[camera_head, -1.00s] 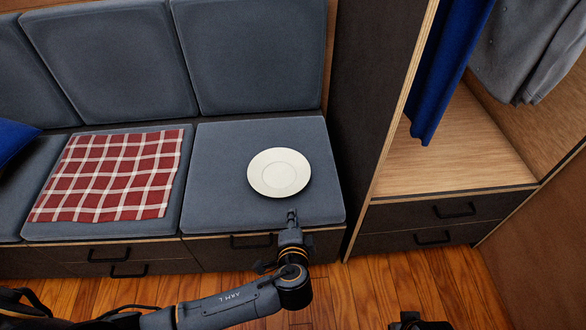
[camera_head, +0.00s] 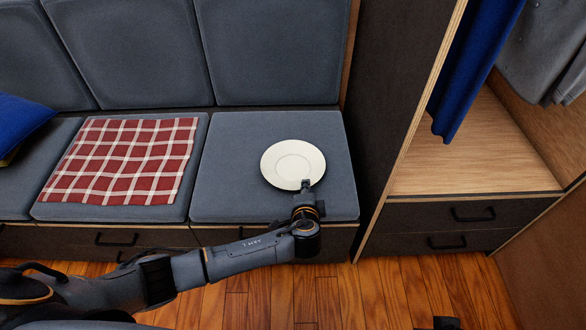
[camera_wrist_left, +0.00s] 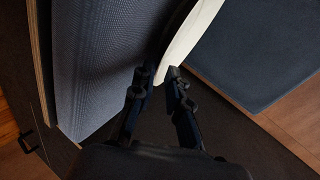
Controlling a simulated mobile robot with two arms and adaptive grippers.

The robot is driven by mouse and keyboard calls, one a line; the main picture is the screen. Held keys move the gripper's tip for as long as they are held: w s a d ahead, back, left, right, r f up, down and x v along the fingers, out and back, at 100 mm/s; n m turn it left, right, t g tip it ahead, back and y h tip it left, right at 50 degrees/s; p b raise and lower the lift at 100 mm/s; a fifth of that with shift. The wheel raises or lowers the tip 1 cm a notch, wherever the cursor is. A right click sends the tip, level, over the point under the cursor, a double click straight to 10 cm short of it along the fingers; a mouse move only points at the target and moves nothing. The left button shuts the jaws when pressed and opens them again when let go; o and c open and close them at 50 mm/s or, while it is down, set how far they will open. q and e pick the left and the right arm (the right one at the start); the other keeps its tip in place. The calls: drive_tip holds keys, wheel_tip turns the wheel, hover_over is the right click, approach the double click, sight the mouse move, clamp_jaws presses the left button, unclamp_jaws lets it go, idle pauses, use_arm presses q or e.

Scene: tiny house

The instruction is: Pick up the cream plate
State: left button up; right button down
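The cream plate (camera_head: 291,162) lies on the right grey seat cushion of the bench. My left gripper (camera_head: 306,184) is at the plate's near rim, above the front part of the cushion. In the left wrist view the plate's rim (camera_wrist_left: 188,38) comes down between the two fingertips of the left gripper (camera_wrist_left: 160,74). The fingers are apart, one on each side of the rim, and I see no clear grip on it. A small dark part at the bottom edge of the head view seems to be my right gripper (camera_head: 441,323); its fingers cannot be made out.
A red checked cloth (camera_head: 124,162) lies on the cushion to the left, with a blue pillow (camera_head: 22,122) beyond it. A dark cabinet side (camera_head: 392,95) stands close to the right of the seat. Drawers are below the bench, and the wooden floor (camera_head: 385,290) is in front.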

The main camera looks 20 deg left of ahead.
use_arm(q)
drive_tip(key=shift+x, duration=0.8)
clamp_jaws()
